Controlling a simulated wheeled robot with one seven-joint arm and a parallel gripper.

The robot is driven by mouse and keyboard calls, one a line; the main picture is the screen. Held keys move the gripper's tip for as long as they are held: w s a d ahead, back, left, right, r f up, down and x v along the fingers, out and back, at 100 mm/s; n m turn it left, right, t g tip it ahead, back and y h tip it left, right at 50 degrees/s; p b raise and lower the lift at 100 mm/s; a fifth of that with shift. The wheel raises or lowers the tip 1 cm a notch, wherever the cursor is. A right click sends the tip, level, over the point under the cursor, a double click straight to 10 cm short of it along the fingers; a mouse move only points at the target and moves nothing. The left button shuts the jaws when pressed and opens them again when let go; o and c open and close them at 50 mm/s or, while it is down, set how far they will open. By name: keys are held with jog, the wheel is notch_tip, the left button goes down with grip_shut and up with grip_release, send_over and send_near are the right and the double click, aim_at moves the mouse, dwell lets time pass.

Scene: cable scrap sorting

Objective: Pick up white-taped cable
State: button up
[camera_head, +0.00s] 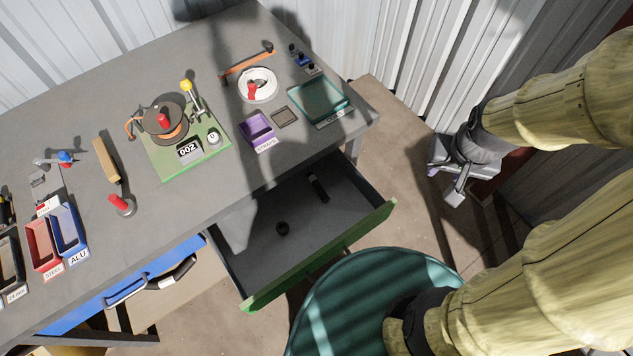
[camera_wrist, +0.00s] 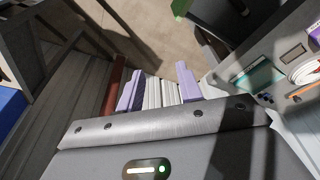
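I cannot tell for sure which thing is the white-taped cable. A white round coil or dish (camera_head: 258,85) with a red piece in its middle lies at the back right of the grey table. A thin orange strip with dark ends (camera_head: 246,64) lies just behind it. A short dark cylinder (camera_head: 318,188) lies in the open drawer. My gripper (camera_head: 454,190) is off the table's right side, well apart from these. In the wrist view its two pale purple fingers (camera_wrist: 158,88) stand apart with nothing between them.
The grey table (camera_head: 75,115) holds a green-based winder (camera_head: 185,155), a purple tray (camera_head: 257,130), a teal tray (camera_head: 320,98), and red (camera_head: 42,238) and blue (camera_head: 68,222) bins. The green-fronted drawer (camera_head: 320,258) juts out beside a large teal round container (camera_head: 345,290). A corrugated wall stands behind.

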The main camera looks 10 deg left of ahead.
jog(key=shift+o, duration=0.2)
jog(key=shift+s+d, duration=0.15)
jog(key=shift+s, duration=0.1)
jog(key=shift+o, duration=1)
jog(key=shift+s, duration=0.2)
jog(key=n+g+b, duration=0.3)
jog(key=n+b, duration=0.6)
jog(key=b, duration=0.2)
send_over(328, 197)
notch_tip(328, 197, down, 16)
jog(key=shift+r, duration=0.25)
notch_tip(328, 197, down, 12)
jog(key=shift+f+b, duration=0.1)
jog(key=shift+b, duration=1)
